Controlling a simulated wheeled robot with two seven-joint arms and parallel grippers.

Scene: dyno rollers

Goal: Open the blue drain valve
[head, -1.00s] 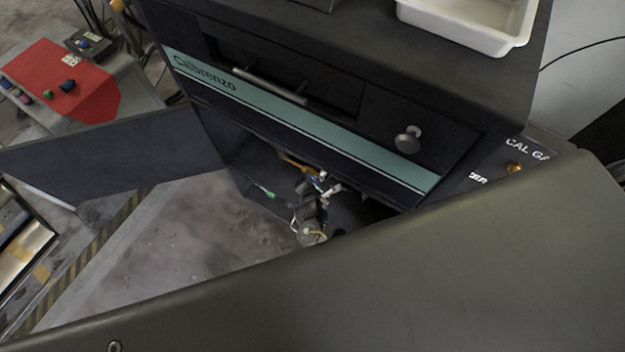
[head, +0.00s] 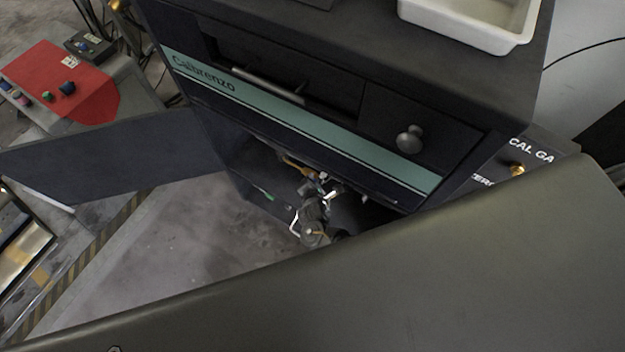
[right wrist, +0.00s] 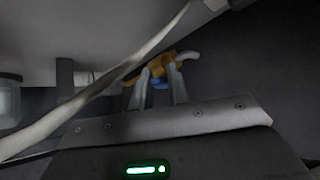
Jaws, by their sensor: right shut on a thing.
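A yellow-orange fitting (right wrist: 158,66) sits just beyond the fingertips. In the head view, my right gripper (head: 327,194) is inside the open lower bay of the dark cabinet (head: 455,75), next to the yellow fitting (head: 297,165). My left gripper is not in view.
An open dark door (head: 110,155) stands left of the bay. In the right wrist view, a pale hose (right wrist: 100,90) crosses before the fingers. A white tray (head: 470,25) sits on the cabinet top.

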